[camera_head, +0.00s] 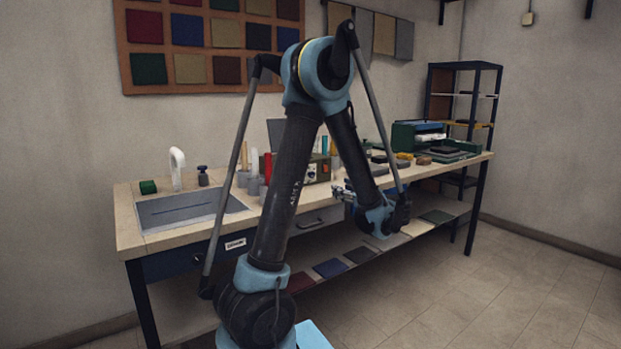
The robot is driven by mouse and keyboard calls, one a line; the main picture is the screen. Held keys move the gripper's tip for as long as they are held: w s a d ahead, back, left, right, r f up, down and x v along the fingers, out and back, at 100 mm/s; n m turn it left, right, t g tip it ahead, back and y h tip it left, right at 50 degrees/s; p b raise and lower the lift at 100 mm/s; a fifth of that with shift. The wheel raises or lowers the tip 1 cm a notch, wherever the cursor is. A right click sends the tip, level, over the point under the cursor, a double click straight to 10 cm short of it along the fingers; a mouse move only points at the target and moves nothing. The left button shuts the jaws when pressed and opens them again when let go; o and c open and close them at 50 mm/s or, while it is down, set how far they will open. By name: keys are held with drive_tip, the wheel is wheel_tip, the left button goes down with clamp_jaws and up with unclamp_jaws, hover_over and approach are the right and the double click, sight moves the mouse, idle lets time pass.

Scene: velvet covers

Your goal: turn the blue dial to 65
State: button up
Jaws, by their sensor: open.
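My arm fills the middle of the head view and reaches down to the front edge of the workbench. My gripper (343,189) is at the bench's front edge, small and partly merged with the wrist; it is open, with nothing seen in it. Behind it, a little to the left, an olive box (322,168) with small coloured and white controls stands on the bench. I cannot make out a blue dial or any scale on it; the arm hides part of that area. The gripper appears apart from the box, though the depth is hard to judge.
A red cylinder (267,168) stands near the box. A dark green case (408,137) is at right. Floor at right is clear.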

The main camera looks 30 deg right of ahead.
drive_tip(key=w, duration=0.6)
drive_tip(key=w+a, duration=0.1)
drive_tip(key=w, duration=1)
drive_tip(key=shift+w+a, duration=0.25)
drive_tip(key=shift+w, duration=0.15)
drive_tip(key=shift+c, duration=0.4)
clamp_jaws()
